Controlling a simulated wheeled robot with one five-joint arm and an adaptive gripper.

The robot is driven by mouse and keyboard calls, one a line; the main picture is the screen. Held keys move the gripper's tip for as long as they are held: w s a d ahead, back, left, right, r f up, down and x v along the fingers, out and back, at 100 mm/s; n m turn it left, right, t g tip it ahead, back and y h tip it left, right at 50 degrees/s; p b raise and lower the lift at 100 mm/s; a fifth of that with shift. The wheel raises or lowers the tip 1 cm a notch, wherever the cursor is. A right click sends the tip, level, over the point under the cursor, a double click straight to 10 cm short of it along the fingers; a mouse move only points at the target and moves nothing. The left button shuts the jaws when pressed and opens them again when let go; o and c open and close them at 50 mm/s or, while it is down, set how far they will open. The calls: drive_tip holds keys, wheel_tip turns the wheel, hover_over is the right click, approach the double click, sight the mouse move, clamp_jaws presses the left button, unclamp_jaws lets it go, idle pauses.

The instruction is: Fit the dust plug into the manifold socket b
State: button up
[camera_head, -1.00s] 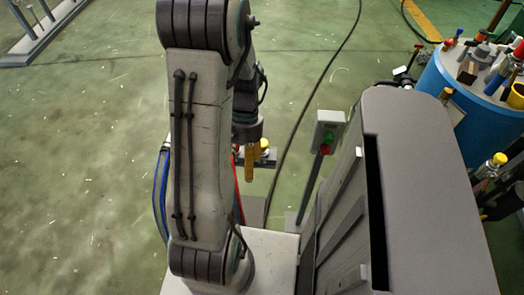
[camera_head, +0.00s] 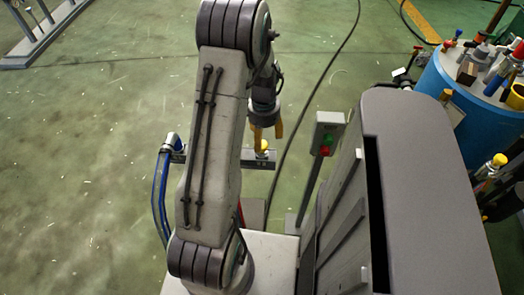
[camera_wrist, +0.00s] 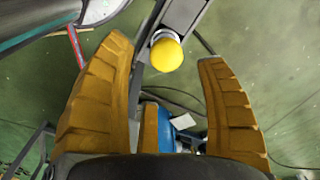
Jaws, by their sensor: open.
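A yellow round-topped knob, which looks like the dust plug (camera_wrist: 166,54), shows between and beyond my fingertips in the wrist view. It sits at the end of a grey metal bar (camera_wrist: 183,20). In the head view the yellow knob (camera_head: 262,147) shows at the bar's right part, just below my fingers. My gripper (camera_head: 266,132) is open, with its orange fingers spread and nothing between them. I cannot tell whether the fingers touch the knob; they appear apart from it. Socket b cannot be made out; my arm covers part of the bar.
A blue hose (camera_head: 160,195) hangs from the bar's left end. A blue drum (camera_head: 455,95) with tools on top is at the far right.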

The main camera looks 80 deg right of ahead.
sight(262, 152)
drive_tip(key=shift+w+d+f, duration=0.15)
drive_tip(key=shift+f, duration=1.3)
drive_tip(key=shift+w+d+f, duration=0.1)
drive_tip(key=shift+w+f, duration=0.05)
drive_tip(key=shift+f, duration=1.25)
clamp_jaws()
